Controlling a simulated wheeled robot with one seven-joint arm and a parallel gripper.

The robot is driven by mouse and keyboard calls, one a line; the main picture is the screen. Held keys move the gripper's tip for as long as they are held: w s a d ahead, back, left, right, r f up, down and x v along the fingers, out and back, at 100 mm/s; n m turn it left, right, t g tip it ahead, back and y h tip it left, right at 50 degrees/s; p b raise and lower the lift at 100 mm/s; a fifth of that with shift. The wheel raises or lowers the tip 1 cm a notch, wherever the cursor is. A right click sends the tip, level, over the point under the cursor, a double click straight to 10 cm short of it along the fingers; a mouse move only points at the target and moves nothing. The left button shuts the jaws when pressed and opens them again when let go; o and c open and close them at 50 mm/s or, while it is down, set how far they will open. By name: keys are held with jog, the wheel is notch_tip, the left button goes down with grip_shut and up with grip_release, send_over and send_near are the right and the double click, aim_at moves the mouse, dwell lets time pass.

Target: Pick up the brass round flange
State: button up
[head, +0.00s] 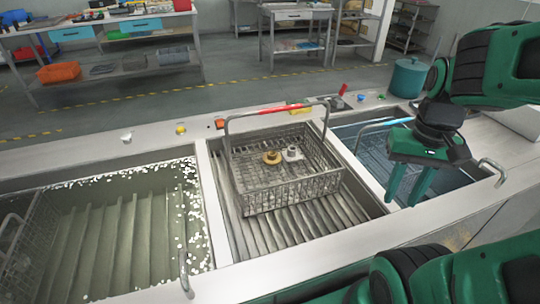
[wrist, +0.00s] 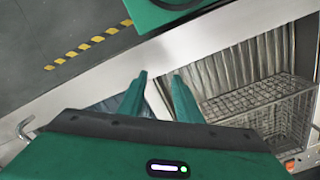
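The brass round flange (head: 272,157) lies inside a wire basket (head: 290,196) in the head view, left of a pale metal fitting (head: 292,154). The basket stands in the middle basin and has a tall handle with a red grip. My gripper (head: 408,203) is open and empty above the right basin, to the right of the basket, with its fingers pointing down. In the wrist view my gripper (wrist: 159,75) shows its two fingers apart with nothing between them. The basket (wrist: 260,105) is at the right there; the flange is not visible in that view.
The left basin (head: 110,240) holds liquid with white foam and another wire basket. The right basin (head: 365,150) holds blue liquid and a basket with a blue handle. A teal pot (head: 408,77) stands at the back rim. The basket's raised handle (head: 228,135) spans above the flange.

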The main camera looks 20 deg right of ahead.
jog(key=shift+a, duration=0.15)
jog(key=shift+o, duration=0.9)
jog(key=shift+w, duration=0.1)
jog(key=shift+o, duration=1.2)
jog(key=shift+d+r+m, duration=0.25)
jog(key=shift+r+m, duration=0.05)
jog(key=shift+r, duration=0.25)
jog(key=w+d+r+m+t+h, duration=0.1)
jog(key=w+d+m, duration=0.1)
jog(key=w+m, duration=1.1)
jog(key=w+d+r+m+t+h, duration=0.1)
jog(key=w+d+m, duration=0.3)
jog(key=w, duration=1.6)
jog(key=m+g+y, duration=0.2)
jog(key=m, duration=0.1)
send_over(272, 153)
notch_tip(272, 153, down, 5)
jog(key=shift+w+f, duration=0.1)
jog(key=shift+f, duration=4.9)
